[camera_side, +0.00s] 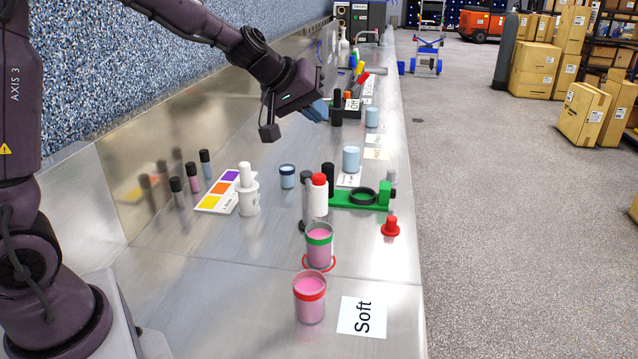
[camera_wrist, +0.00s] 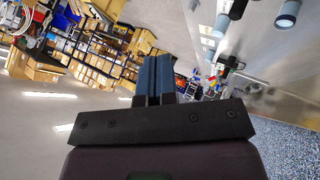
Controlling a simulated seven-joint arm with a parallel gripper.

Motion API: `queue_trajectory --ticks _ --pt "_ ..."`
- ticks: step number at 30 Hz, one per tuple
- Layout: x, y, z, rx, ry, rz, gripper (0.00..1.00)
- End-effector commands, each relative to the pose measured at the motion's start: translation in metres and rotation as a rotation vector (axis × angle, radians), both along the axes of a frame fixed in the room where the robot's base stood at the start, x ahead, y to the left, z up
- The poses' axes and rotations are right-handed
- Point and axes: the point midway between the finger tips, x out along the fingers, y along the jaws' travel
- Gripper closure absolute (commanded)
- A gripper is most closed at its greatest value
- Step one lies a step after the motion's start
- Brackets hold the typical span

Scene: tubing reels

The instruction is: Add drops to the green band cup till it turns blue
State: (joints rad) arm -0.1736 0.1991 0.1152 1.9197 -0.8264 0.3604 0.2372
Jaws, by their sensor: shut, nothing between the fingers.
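The green band cup (camera_side: 319,247) holds pink liquid and stands upright at a red ring (camera_side: 319,264) on the metal bench. A white bottle with a red top (camera_side: 319,196) stands just behind it, partly overlapping a grey upright post. A white dropper-like bottle (camera_side: 248,196) stands further left beside a colour card (camera_side: 218,198). My gripper (camera_side: 318,110) is up over the back part of the bench, well away from the green band cup. Its blue fingers are shut and empty; they also show together in the wrist view (camera_wrist: 154,78).
Pale blue cups (camera_side: 351,159) stand farther back.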

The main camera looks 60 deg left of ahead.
Motion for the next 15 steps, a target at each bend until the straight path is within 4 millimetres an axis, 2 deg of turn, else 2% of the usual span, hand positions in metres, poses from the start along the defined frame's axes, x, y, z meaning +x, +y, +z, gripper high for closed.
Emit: queue_trajectory --ticks 10,15 --pt "0.000 0.000 -0.003 0.000 0.001 -0.001 1.00" --pt "0.000 0.000 -0.019 -0.004 0.003 0.000 1.00"
